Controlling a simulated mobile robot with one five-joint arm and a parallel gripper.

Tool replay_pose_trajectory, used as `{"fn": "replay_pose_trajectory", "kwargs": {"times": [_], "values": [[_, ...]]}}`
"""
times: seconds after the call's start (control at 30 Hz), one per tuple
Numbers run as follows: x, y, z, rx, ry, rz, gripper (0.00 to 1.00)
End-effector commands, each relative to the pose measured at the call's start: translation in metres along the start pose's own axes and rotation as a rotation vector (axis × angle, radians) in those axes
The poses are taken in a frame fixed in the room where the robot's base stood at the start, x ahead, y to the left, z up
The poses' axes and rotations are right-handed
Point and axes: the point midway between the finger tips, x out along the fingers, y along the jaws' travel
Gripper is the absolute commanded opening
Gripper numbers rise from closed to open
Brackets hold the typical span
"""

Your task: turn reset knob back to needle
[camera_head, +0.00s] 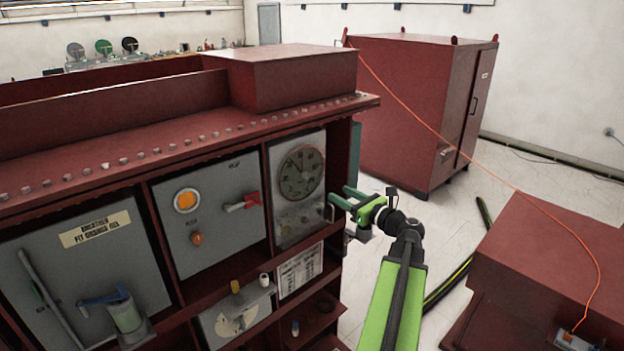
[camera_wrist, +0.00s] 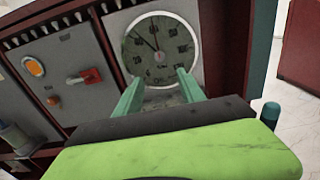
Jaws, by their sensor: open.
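The round gauge (camera_head: 301,172) with a dark dial and pale rim sits on a grey panel at the right end of the red cabinet. In the wrist view the gauge (camera_wrist: 160,48) is ahead of my gripper, with needles pointing to the upper left. I cannot make out a separate reset knob; the lower part of the gauge panel is partly hidden by my fingers. My gripper (camera_head: 338,199) is in front of the panel, to the lower right of the dial. In the wrist view its two green fingers (camera_wrist: 158,88) are apart, with nothing visible held between them.
A grey panel left of the gauge carries a red switch handle (camera_head: 244,202) and an orange lamp (camera_head: 186,200). A tall red cabinet (camera_head: 405,110) stands behind, and a red box (camera_head: 550,265) is at right. An orange cable (camera_head: 455,145) runs between them. Pale floor shows between.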

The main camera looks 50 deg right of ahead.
Motion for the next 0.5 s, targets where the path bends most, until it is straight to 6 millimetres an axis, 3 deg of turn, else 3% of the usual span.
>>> {"fn": "replay_pose_trajectory", "kwargs": {"times": [0.3,0.5], "values": [[0.084,-0.001,0.0,-0.002,0.001,0.004,0.47],[0.125,-0.001,0.0,-0.002,0.001,0.003,0.47]]}}
